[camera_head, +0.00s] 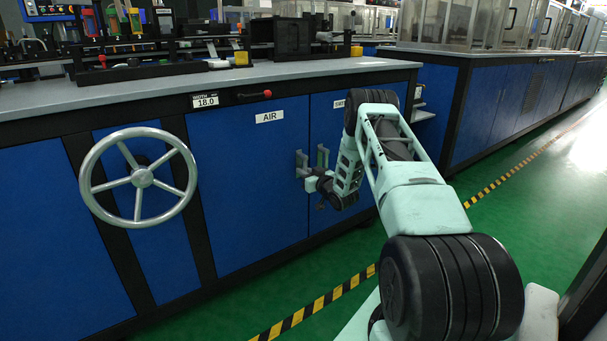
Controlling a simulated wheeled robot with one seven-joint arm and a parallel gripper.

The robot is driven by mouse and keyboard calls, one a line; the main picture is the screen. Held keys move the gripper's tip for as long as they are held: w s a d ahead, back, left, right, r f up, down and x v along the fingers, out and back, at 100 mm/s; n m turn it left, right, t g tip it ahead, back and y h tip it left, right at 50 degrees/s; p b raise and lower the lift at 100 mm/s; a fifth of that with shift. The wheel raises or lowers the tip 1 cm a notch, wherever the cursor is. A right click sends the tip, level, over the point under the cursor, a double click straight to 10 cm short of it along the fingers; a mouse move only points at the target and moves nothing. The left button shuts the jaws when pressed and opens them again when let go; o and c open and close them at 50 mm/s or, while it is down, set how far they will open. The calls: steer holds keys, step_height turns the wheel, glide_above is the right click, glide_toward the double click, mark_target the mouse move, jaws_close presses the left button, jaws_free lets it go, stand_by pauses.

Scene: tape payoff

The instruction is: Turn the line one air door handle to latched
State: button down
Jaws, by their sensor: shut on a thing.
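The blue air door (255,190), labelled AIR, is closed in the front of the machine cabinet. At its right edge is a grey upright handle (301,161), with a similar grey handle (323,157) beside it on the neighbouring door. My gripper (309,180) is at the lower part of the air door handle and shut on it. My arm reaches in from the right. The jaws are small in the picture and partly hidden by the wrist, and the exact turn of the handle is hard to tell.
A large grey handwheel (140,181) stands out from the cabinet at left. The neighbouring blue door (335,115) is partly behind my arm. Green floor with yellow-black tape (318,305) lies in front.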

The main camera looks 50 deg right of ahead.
steer(key=shift+d, duration=0.1)
stand_by(0.4)
steer(key=c, duration=1.4)
jaws_free()
steer(key=shift+s, duration=0.1)
steer(key=p+v, duration=0.4)
steer(key=v, duration=1.3)
steer(key=shift+s+p, duration=0.15)
steer(key=shift+p, duration=0.15)
